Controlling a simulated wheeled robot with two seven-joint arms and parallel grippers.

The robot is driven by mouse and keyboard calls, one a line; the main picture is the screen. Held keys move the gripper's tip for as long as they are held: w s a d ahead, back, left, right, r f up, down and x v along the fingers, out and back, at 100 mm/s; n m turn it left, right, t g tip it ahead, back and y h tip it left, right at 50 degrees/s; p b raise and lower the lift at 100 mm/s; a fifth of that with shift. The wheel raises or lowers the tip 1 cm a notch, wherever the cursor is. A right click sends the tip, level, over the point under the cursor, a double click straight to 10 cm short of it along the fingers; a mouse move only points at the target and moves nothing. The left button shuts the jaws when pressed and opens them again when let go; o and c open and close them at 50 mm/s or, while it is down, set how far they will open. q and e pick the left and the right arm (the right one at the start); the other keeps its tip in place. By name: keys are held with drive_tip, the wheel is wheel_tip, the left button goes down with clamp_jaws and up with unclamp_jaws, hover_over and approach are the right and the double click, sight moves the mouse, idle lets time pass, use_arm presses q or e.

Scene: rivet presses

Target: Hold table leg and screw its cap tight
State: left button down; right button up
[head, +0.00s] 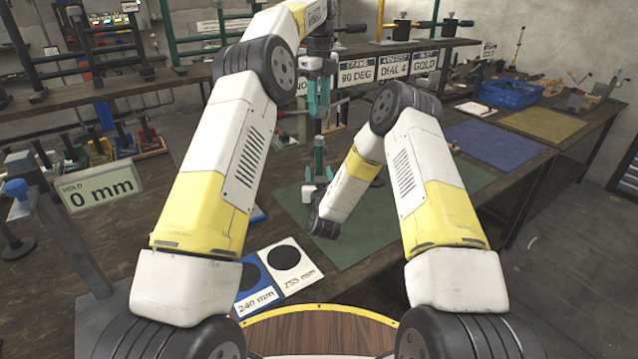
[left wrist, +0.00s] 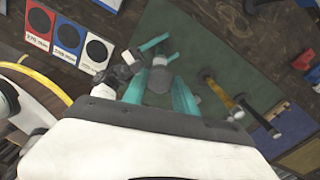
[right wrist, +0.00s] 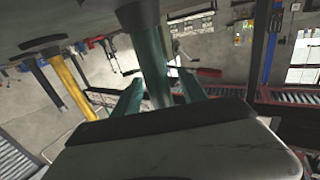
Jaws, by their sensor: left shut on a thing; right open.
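In the right wrist view a dark teal upright post (right wrist: 151,55), which looks like the leg, stands between or just beyond the open fingers (right wrist: 158,80).
White and blue size cards (head: 290,262) lie at the front. A blue mat (head: 492,143), blue basket (head: 510,94) and labelled signs (head: 393,67) stand farther back.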

drive_tip(key=shift+w, duration=0.4)
clamp_jaws()
idle(1.3)
